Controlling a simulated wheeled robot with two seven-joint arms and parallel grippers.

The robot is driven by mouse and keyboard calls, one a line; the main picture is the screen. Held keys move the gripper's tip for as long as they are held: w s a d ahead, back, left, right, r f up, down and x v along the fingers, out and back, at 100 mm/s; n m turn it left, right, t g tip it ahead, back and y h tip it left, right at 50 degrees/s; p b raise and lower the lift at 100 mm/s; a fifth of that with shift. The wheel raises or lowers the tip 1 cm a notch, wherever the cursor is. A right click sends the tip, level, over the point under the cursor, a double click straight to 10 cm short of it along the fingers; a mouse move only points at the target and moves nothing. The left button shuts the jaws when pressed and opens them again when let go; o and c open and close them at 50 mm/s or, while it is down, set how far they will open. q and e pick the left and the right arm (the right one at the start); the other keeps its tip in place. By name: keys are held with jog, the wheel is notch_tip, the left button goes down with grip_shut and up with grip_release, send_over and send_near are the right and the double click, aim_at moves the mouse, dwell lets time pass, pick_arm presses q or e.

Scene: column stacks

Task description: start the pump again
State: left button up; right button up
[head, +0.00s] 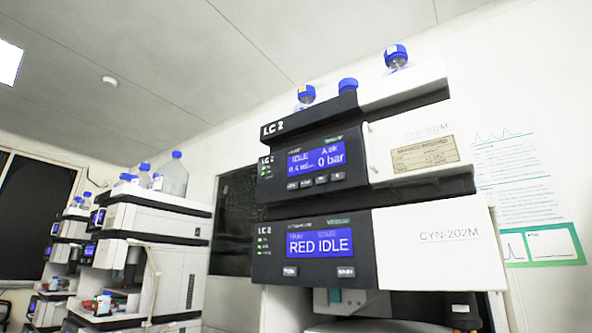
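The LC 2 stack stands close at the right of the head view. Its upper module, the pump (316,160), has a blue screen (316,158) reading IDLE, 0 bar and A ok, with a smaller figure that looks like 0.4. A row of small dark buttons (314,182) sits under that screen. Green lights show at the left of both panels. Neither of my grippers is in view.
Blue-capped bottles (396,57) stand on top of the LC 2 stack. Other instrument stacks (155,240) stand further back at the left, with bottles on top. A poster (520,185) hangs on the right wall. Open space separates the stacks.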

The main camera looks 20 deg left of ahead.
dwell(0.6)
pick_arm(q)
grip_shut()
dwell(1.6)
